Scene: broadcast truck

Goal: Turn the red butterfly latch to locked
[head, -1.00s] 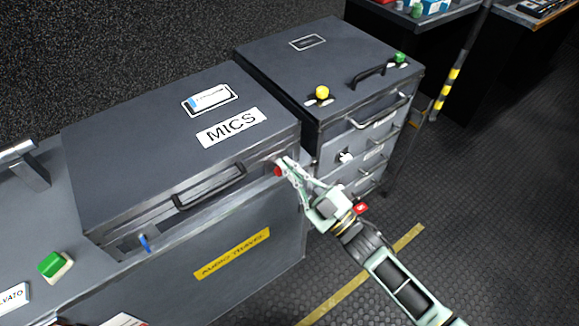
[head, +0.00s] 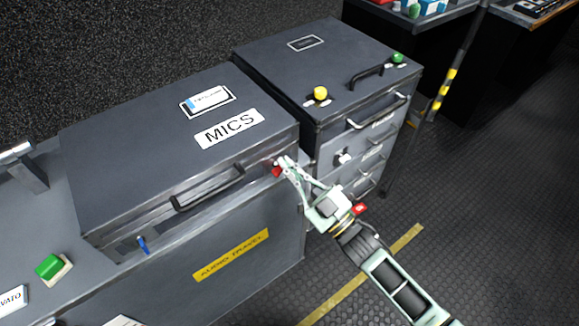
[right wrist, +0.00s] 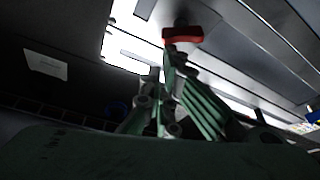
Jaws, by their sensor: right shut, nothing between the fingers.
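The red butterfly latch (head: 276,171) is on the front face of the grey MICS case, near its right end. In the right wrist view the red latch (right wrist: 183,35) shows as a red bar just beyond the fingertips. My right gripper (head: 284,164) is shut with nothing between its fingers, its tips at the latch and partly covering it. In the right wrist view the fingers (right wrist: 172,60) reach up to the bar's lower edge; I cannot tell whether they touch it. My left gripper is not in view.
The MICS case (head: 180,120) has a black front handle (head: 208,187) and a blue latch (head: 143,245) at its left. A green button (head: 50,266) is on the left surface. A drawer cabinet (head: 330,70) with yellow and green knobs stands right. The floor at right is open.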

